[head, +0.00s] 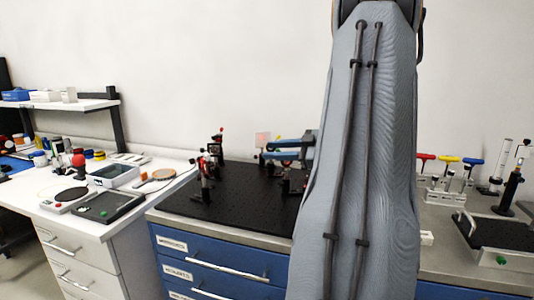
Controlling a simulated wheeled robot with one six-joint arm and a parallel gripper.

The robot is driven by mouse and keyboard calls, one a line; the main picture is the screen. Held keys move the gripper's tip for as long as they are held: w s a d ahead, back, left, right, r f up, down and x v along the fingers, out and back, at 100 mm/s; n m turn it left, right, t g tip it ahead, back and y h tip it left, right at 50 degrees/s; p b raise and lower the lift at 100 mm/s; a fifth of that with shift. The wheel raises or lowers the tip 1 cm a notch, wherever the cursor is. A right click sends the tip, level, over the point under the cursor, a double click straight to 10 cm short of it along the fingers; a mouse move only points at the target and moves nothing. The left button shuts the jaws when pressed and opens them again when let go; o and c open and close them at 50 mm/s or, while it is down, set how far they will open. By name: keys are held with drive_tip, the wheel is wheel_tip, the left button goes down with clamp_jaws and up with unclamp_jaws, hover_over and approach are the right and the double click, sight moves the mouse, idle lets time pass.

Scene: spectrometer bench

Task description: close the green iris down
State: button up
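My gripper (268,150) is over the black optical breadboard (225,200), its two blue-teal fingers pointing left. A gap shows between the fingers, and I see nothing held in it. A small pinkish square plate (262,139) on a thin mount stands just beyond the fingertips; I cannot tell whether they touch. I cannot make out a green iris. My arm covers the right part of the breadboard and could hide it.
Dark optic mounts with red parts (206,180) stand on the breadboard's left side. Red, yellow and blue T-handled tools (448,160) stand in a rack at right. A white side bench at left holds a grey tray (115,176). The breadboard's front is clear.

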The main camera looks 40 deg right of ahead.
drive_tip(key=v, duration=0.4)
drive_tip(key=shift+s+d+b, duration=0.15)
drive_tip(key=shift+s+b, duration=0.2)
drive_tip(key=shift+s, duration=0.05)
drive_tip(key=shift+r, duration=0.1)
